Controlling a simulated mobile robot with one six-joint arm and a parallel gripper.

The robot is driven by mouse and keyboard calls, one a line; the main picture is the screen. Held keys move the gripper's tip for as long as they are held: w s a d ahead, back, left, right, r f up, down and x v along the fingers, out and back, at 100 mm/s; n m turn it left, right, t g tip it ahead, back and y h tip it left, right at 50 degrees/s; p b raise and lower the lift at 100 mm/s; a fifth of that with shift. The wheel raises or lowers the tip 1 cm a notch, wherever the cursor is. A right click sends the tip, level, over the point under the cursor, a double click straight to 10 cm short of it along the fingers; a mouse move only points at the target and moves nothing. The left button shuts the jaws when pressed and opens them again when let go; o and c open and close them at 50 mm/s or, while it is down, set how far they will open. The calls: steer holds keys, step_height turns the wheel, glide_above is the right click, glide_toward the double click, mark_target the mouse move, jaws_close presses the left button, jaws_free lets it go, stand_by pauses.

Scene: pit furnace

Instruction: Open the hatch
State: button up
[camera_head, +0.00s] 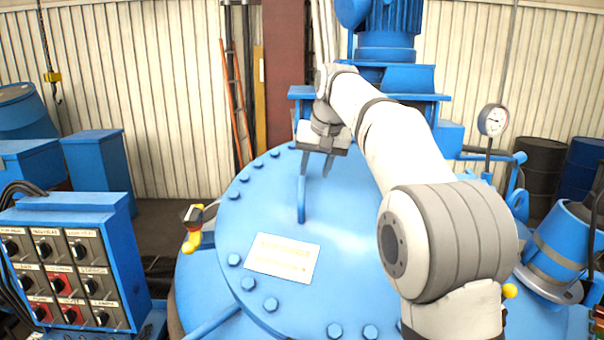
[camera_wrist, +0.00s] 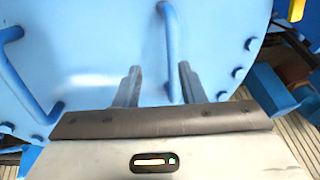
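The hatch appears to be the large round blue lid (camera_head: 345,225) with bolts around its rim; it looks shut. A blue bar handle (camera_head: 301,195) stands on it. My gripper (camera_head: 316,168) is above the lid at this handle, fingers pointing down. In the wrist view the lid (camera_wrist: 90,45) fills most of the picture. My gripper (camera_wrist: 158,68) is open there, with the handle (camera_wrist: 169,45) seen in the gap, nearer the right finger. I cannot tell whether the handle is between the fingertips or just beyond them. A second curved handle (camera_wrist: 22,75) shows at left.
A blue control box (camera_head: 65,260) with several knobs stands at left. A yellow-handled valve (camera_head: 193,230) sits by the lid's left rim. A blue motor (camera_head: 388,30) rises behind, a gauge (camera_head: 493,120) at right. A white label plate (camera_head: 283,258) lies on the lid.

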mark_target(302, 178)
steer(key=w+a+f, duration=0.1)
steer(key=f, duration=0.1)
steer(key=w+a+f, duration=0.1)
steer(key=w+f, duration=0.1)
steer(key=w+a+f+p, duration=0.1)
steer(key=w+f, duration=0.1)
steer(key=shift+w, duration=0.25)
steer(key=shift+c, duration=0.5)
steer(key=shift+r, duration=0.1)
jaws_close()
